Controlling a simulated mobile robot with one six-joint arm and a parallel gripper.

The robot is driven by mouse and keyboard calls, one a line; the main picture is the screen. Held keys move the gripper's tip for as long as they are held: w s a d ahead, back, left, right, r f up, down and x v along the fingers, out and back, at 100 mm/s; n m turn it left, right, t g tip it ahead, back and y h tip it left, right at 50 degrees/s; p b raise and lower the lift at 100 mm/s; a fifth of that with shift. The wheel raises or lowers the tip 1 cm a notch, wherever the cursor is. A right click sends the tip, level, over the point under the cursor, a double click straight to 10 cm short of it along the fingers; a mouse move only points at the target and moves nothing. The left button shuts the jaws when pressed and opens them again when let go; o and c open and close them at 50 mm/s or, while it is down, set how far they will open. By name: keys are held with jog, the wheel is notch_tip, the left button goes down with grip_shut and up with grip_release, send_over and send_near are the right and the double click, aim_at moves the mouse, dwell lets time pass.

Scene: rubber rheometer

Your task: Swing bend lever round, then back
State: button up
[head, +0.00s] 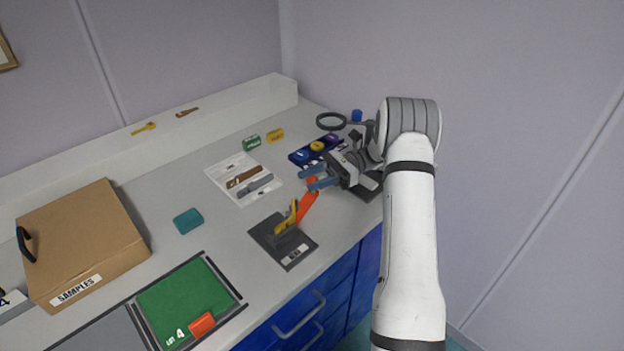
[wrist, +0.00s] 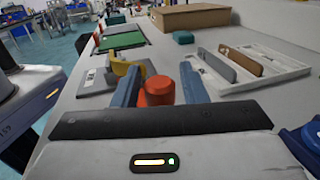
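The bend lever (head: 306,203) is orange-red and slants up from a dark grey bend plate (head: 270,242) with a yellow piece (head: 287,219) on it. In the head view its upper end lies at my gripper (head: 307,179). In the wrist view the lever's round orange knob (wrist: 157,91) sits between the two blue fingers of my gripper (wrist: 160,75). The fingers are spread, with a small gap on the right of the knob; whether the left finger touches it I cannot tell. The yellow piece also shows beyond the left finger (wrist: 124,68).
A white tray (head: 222,167) with a brown and a grey strip lies left of my gripper. A blue rack (head: 301,157) stands close behind it. A teal block (head: 188,221), a green mat (head: 180,296) and a cardboard samples box (head: 82,240) are further left.

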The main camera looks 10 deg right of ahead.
jog(key=shift+o, duration=0.9)
jog(key=shift+s+a, duration=0.1)
